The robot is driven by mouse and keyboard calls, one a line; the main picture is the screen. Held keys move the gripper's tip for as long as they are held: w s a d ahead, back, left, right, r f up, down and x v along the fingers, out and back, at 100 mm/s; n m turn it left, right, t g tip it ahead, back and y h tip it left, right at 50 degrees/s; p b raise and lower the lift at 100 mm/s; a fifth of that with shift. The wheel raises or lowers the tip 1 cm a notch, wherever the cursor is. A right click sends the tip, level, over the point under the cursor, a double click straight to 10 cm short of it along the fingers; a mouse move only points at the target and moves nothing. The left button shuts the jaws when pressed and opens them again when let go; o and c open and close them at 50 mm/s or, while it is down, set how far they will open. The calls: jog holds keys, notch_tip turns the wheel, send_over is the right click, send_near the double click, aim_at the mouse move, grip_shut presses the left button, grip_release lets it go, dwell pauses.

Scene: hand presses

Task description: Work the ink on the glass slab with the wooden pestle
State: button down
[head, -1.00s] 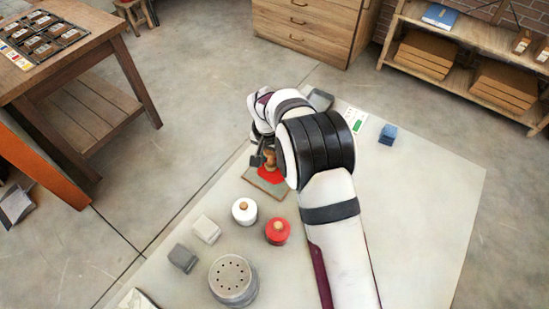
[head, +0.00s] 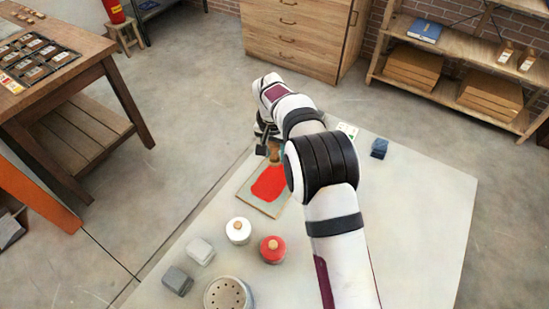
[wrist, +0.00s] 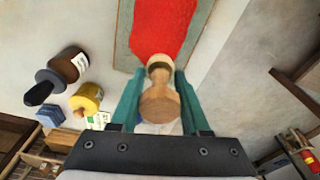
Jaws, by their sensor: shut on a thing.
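The glass slab (head: 260,207) lies on the light tabletop left of my arm, with a broad patch of red ink (head: 270,183) on it. In the wrist view the slab's greenish border (wrist: 124,40) surrounds the red ink (wrist: 165,25) at the top. My gripper (wrist: 157,100) is shut on the wooden pestle (wrist: 160,105), with a teal finger on each side. The pestle's far end meets the near end of the ink in the wrist view; I cannot tell whether it touches the slab. In the head view the pestle (head: 275,152) is partly hidden by my arm.
A white jar (head: 238,231), a red jar (head: 272,250), a perforated canister (head: 229,295) and two grey blocks (head: 188,265) stand nearer. A blue block (head: 379,148) is at the right. A dark bottle (wrist: 68,66) and yellow jar (wrist: 88,98) show in the wrist view.

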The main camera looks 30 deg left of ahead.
aim_at(275, 144)
jog(key=shift+r, duration=1.8)
jog(key=w+d+r, duration=0.1)
jog(key=d+r, duration=0.3)
jog(key=d, duration=0.3)
jog(key=w+d+r+m, duration=0.1)
jog(key=d+r, duration=0.2)
jog(key=d, duration=0.3)
jog(key=w+d+r, duration=0.1)
jog(key=d+r, duration=0.3)
jog(key=d, duration=0.3)
jog(key=s+d+r, duration=0.3)
jog(key=s+d, duration=0.1)
jog(key=d, duration=0.5)
jog(key=s+d+r+m, duration=0.1)
jog(key=s+d+r, duration=0.2)
jog(key=d, duration=0.5)
jog(key=shift+s+d+r, duration=0.35)
jog(key=shift+s, duration=0.45)
